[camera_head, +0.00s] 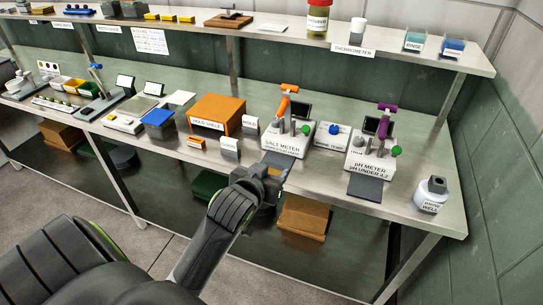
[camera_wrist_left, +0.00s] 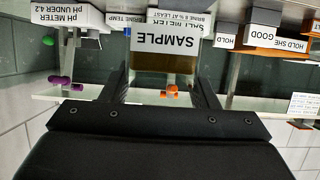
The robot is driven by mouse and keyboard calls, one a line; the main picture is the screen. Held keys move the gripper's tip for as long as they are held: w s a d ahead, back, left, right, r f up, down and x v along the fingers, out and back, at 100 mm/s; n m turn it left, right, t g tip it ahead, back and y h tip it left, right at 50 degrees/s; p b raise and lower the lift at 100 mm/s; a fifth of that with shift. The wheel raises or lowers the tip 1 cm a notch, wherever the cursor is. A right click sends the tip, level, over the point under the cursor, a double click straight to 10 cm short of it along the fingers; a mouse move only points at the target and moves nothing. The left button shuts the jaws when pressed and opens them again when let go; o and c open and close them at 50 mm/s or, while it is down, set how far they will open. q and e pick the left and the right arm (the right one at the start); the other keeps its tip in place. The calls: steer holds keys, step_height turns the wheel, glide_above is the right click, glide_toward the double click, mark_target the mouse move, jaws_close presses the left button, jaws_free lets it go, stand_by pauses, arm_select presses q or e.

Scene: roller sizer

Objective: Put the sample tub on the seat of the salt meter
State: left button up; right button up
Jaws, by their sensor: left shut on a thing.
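The sample tub (camera_wrist_left: 165,62) is amber-brown with a white SAMPLE label. My left gripper (camera_wrist_left: 165,92) is shut on it, one finger on each side; the wrist view is upside down. In the head view my left gripper (camera_head: 266,180) is in front of the bench edge, just before the salt meter, and mostly hides the tub. The salt meter (camera_head: 285,142) is a white box with an orange arm and green knob. Its dark seat plate (camera_head: 275,159) sticks out at the front, partly near the gripper. I cannot tell the gap between tub and seat. My right gripper is not in view.
The pH meter (camera_head: 371,158), with a purple arm and its own dark plate (camera_head: 366,186), stands to the right. An orange hold shelf (camera_head: 218,113) and small signs stand to the left. A rinse well bottle (camera_head: 431,194) is at the right end. A shelf (camera_head: 292,34) runs above.

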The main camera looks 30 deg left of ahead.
arm_select(q)
steer(key=s+a+f+p, duration=0.1)
steer(key=s+a+f, duration=0.2)
steer(key=s, duration=0.1)
steer(key=w+a+p, duration=0.1)
steer(key=w, duration=0.5)
steer(key=w+a+p, duration=0.1)
steer(key=w, duration=0.4)
steer(key=w+a+p, duration=0.2)
steer(key=w, duration=0.4)
steer(key=shift+w+a+f, duration=0.1)
steer(key=shift+w+f, duration=0.05)
steer(key=shift+w, duration=0.2)
step_height(320, 180, down, 3)
steer(key=shift+r+p, duration=0.2)
steer(key=shift+p, duration=0.25)
steer(key=shift+f, duration=0.45)
steer(key=shift+f, duration=0.1)
steer(key=o, duration=1)
steer(key=shift+o, duration=0.2)
